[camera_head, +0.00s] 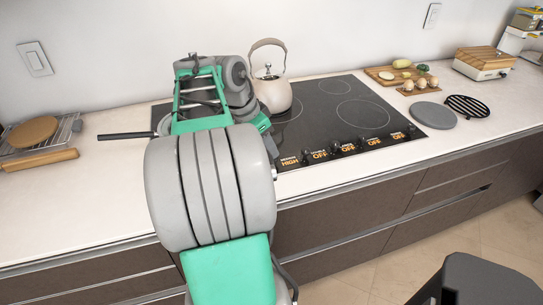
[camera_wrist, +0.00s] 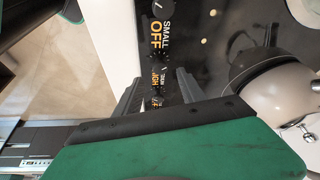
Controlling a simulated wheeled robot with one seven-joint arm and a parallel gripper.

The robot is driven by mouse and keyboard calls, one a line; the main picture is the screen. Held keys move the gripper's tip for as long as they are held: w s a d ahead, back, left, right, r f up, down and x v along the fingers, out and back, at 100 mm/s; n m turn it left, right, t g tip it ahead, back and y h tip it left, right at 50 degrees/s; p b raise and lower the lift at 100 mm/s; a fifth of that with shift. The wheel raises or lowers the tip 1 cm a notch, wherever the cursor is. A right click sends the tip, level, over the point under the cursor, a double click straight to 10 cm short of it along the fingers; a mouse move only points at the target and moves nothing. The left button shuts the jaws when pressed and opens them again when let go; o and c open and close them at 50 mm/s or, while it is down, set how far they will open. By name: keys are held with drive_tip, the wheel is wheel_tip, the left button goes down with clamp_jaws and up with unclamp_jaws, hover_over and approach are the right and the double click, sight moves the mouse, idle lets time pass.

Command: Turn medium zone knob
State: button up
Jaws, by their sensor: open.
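The black cooktop (camera_head: 345,110) has a row of dark knobs with orange labels along its front edge. The label reading MEDIUM HIGH (camera_head: 289,161) is the leftmost one visible in the head view. A small dark knob (camera_head: 305,158) sits between it and a label reading OFF. In the wrist view, the HIGH label (camera_wrist: 157,79) lies between my fingers, with a dark knob (camera_wrist: 159,59) just above it and the SMALL OFF label (camera_wrist: 160,34) farther up. My gripper (camera_wrist: 158,82) is open, one finger each side of the knob row; contact cannot be told. My arm hides its fingertips in the head view.
A cream kettle (camera_head: 271,92) stands on the cooktop right of my arm. A pan handle (camera_head: 126,136) sticks out to its left. A wooden board with food (camera_head: 385,78) and a grey disc (camera_head: 434,115) lie at the right. The left front counter is clear.

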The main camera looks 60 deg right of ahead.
sight(289, 162)
drive_tip(key=x, duration=0.5)
drive_tip(key=shift+c, duration=0.2)
clamp_jaws()
drive_tip(key=shift+d, duration=0.2)
drive_tip(key=shift+a, duration=0.15)
drive_tip(key=shift+b, duration=0.35)
